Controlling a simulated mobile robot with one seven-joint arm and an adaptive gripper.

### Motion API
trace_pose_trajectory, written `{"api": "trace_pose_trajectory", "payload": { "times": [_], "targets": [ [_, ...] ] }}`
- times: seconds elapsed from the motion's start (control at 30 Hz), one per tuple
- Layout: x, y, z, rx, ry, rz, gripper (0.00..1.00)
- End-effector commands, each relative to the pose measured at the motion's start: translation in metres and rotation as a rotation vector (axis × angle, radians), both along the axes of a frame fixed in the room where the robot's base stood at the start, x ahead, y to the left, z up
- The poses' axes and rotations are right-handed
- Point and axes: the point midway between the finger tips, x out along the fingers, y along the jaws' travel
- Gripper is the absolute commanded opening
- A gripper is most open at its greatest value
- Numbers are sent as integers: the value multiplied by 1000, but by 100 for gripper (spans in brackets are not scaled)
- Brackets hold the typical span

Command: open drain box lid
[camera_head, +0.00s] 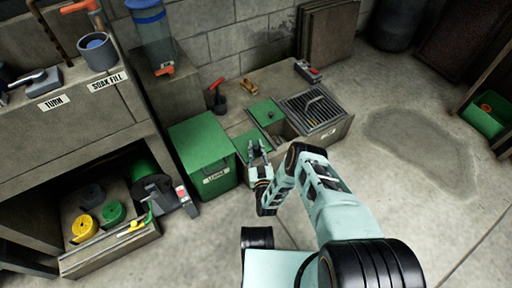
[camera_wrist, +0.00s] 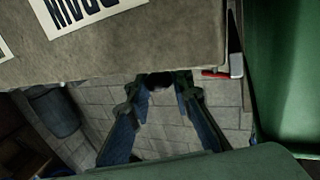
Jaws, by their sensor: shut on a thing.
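The drain box (camera_head: 325,143) is a low concrete block on the floor near the wall, with a metal grate (camera_head: 318,112) on its right part. A green lid (camera_head: 242,144) is at its front left, partly behind my gripper (camera_head: 257,148). A second green panel (camera_head: 266,112) with a small dark knob lies behind it. A dark gap shows between the panels and the grate. In the wrist view my gripper (camera_wrist: 161,84) is closed around a small dark piece, seemingly the lid's handle. A green surface fills the bottom edge there. The exact contact is hard to see.
A green labelled bin (camera_head: 203,158) stands close left of the drain box. A red-handled tool (camera_head: 218,98) and a red-grey device (camera_head: 308,71) sit on or near its back edge.

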Motion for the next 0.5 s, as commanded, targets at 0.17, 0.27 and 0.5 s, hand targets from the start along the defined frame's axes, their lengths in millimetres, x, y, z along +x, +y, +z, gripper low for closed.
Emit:
{"api": "trace_pose_trajectory", "payload": {
  "times": [0.17, 0.27, 0.5],
  "targets": [
    [16, 10, -1, -6, -1, 3, 0],
    [27, 18, -1, -6, -1, 3, 0],
    [36, 23, -1, -1, 2, -2, 0]
  ]
}}
